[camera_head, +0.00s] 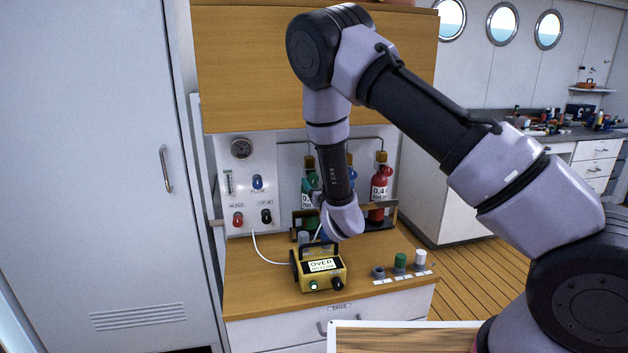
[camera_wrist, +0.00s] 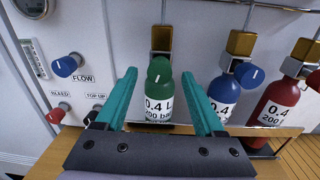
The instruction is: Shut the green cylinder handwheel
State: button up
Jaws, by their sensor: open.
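The green cylinder (camera_wrist: 158,108), labelled 0.4 L 200 bar, stands upright against the panel in the wrist view. Its round green handwheel (camera_wrist: 158,68) faces the camera, with a small pale mark on it. A brass block (camera_wrist: 161,38) sits above it. My gripper (camera_wrist: 159,75) is open, with one teal finger to the left of the handwheel and one to the right. Gaps show on both sides, and I cannot tell how far the tips are from it in depth. In the head view my arm partly hides the green cylinder.
A blue cylinder (camera_wrist: 224,93) and a red cylinder (camera_wrist: 275,105) stand to the right. Flow, bleed and top-up knobs are on the panel at left, including the blue flow knob (camera_wrist: 67,65). A yellow box (camera_head: 321,270) reading OVER sits on the counter in front.

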aim_at(314, 179)
jog(key=shift+x, duration=1.65)
grip_shut()
